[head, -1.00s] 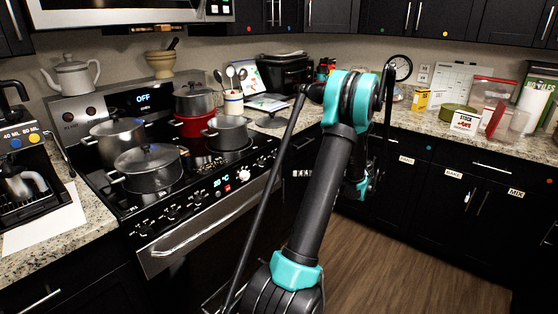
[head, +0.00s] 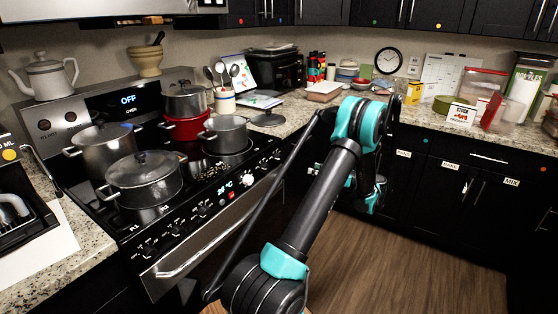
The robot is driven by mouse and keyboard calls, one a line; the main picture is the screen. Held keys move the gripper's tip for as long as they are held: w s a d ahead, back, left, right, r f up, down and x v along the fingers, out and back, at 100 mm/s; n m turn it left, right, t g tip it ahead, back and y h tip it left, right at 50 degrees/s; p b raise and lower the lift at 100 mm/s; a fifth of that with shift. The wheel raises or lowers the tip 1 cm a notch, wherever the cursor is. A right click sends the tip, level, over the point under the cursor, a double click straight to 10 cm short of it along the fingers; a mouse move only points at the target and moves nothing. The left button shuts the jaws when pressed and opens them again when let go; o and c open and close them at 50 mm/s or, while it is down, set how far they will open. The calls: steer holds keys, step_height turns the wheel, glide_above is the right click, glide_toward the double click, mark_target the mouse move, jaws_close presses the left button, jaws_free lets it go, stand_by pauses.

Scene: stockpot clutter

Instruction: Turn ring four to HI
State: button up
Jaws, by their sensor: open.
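The black glass stove (head: 205,170) stands at the left, with a row of control knobs (head: 178,236) along its front panel. A larger white dial (head: 248,180) sits further right on that panel, beside a small lit display (head: 225,189). The knob markings are too small to read, so I cannot tell which knob is ring four's or where it points. Ring labels at the front left of the glass seem to read R1 and R2. My arm rises right of the stove and folds down at its elbow.
Lidded pots (head: 145,182) (head: 105,150), a steel pot above a red pot (head: 187,129) and another pot (head: 226,134) crowd the cooktop. An oven handle (head: 215,232) runs along the stove's front. The wooden floor (head: 400,265) at the right is clear.

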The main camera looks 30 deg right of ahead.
mark_target(280, 159)
steer(key=x, duration=1.6)
steer(key=shift+w+a, duration=0.2)
steer(key=c, duration=1.2)
steer(key=shift+o, duration=0.2)
